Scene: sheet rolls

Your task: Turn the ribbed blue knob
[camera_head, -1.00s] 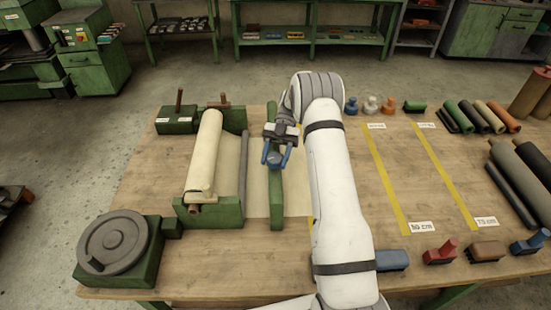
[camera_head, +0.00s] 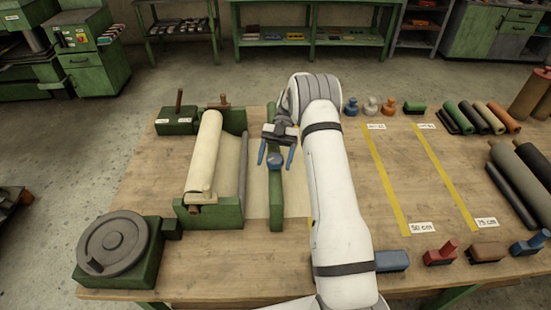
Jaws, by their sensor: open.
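The blue knob (camera_head: 275,160) sits on the green bar (camera_head: 276,205) that crosses the pale sheet on the table. It looks round from here; its ribs are too small to make out. My gripper (camera_head: 276,157) is open, with one blue finger to the left of the knob and one to the right. A gap shows between each finger and the knob. How high the fingertips are relative to the knob is hard to tell.
A cream roll (camera_head: 205,150) lies in a green stand left of the bar. A grey handwheel (camera_head: 113,243) stands at the front left. Yellow tape strips (camera_head: 385,185) mark the table to the right. Stamps and several rolls line the right side.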

